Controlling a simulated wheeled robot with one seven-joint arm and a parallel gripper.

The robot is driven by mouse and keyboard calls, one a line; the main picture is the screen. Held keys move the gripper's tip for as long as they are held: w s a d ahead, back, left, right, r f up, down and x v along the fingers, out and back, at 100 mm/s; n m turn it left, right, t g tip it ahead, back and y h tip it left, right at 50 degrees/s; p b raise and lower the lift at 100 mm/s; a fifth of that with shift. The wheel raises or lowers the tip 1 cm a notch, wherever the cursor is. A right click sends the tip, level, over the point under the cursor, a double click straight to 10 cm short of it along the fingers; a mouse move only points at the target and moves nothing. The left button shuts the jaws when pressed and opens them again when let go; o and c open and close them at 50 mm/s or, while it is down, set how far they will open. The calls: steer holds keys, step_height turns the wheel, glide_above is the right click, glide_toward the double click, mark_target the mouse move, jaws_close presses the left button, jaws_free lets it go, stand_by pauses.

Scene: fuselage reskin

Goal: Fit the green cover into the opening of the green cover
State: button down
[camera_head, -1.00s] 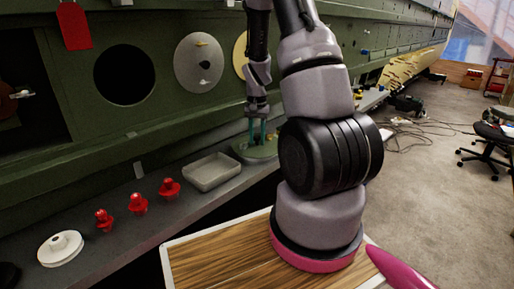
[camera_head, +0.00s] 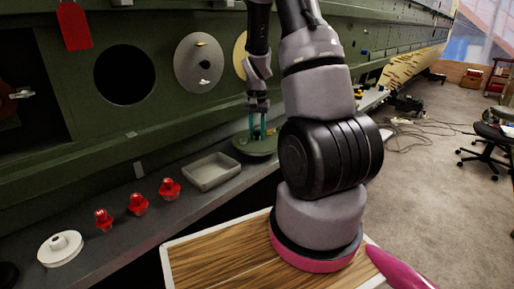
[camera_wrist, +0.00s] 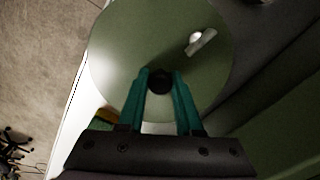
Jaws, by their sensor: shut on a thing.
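The round green cover (camera_head: 262,146) is at the shelf's right part, below the panel discs. My gripper (camera_head: 257,134) points down with its teal fingers on the cover's middle. In the wrist view the green cover (camera_wrist: 130,45) is a wide disc with a dark knob (camera_wrist: 160,82) between my fingertips (camera_wrist: 160,78), and my gripper is shut on it. A small bright metal piece (camera_wrist: 201,42) is on its face. The cover looks about level, seemingly just above the shelf. A dark round opening (camera_head: 124,75) is in the green fuselage panel at the left.
A grey disc (camera_head: 190,62) and a yellowish disc (camera_head: 240,58) are on the panel right of the opening. The shelf (camera_head: 110,178) holds a grey tray (camera_head: 208,172), red knobbed parts (camera_head: 137,203) and a white round part (camera_head: 60,248). A wooden-topped table (camera_head: 215,262) stands in front.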

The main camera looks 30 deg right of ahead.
steer(key=shift+r, duration=0.65)
steer(key=shift+r, duration=1.35)
